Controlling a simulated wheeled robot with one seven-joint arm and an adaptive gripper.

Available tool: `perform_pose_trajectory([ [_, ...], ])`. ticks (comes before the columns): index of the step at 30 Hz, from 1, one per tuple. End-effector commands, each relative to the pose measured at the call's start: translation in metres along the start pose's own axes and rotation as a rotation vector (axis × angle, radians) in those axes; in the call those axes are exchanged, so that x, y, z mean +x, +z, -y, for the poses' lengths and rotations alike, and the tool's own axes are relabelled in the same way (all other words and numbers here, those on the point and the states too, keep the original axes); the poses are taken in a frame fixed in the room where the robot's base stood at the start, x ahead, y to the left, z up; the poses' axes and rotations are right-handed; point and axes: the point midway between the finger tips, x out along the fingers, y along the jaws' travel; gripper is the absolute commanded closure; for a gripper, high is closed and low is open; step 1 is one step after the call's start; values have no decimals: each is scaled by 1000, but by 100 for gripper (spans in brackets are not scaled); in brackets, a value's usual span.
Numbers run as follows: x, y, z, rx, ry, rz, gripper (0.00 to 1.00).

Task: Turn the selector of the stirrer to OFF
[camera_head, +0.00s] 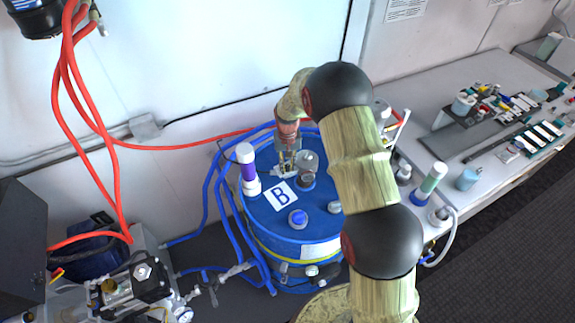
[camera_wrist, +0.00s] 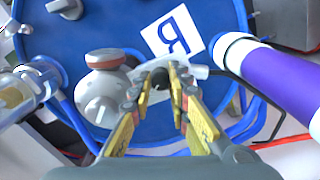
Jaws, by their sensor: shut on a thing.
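The stirrer (camera_head: 307,163) stands on the lid of a blue drum (camera_head: 262,208) marked B, a rounded grey body with a reddish band in the wrist view (camera_wrist: 105,90). A pale grey bar, which looks like the selector (camera_wrist: 200,72), lies beside it. My gripper (camera_head: 287,168) is low over the lid, left of the stirrer in the head view. In the wrist view its yellow-sided fingers (camera_wrist: 166,76) are closed on the bar, which they partly hide. I cannot read any OFF mark or the selector's setting.
A white and purple cylinder (camera_head: 247,168) stands close to my gripper's left. A blue knob (camera_head: 298,218) and other fittings are on the lid. Blue hoses (camera_head: 214,190) loop around the drum. A cluttered bench (camera_head: 440,95) is at right.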

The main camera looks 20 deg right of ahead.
Motion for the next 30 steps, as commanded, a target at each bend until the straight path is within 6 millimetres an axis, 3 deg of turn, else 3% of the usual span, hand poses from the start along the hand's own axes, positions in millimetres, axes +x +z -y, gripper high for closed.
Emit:
perform_pose_trajectory([
  [11,1,-1,0,-94,-1,-3,100],
  [30,1,-1,1,-655,0,-3,100],
])
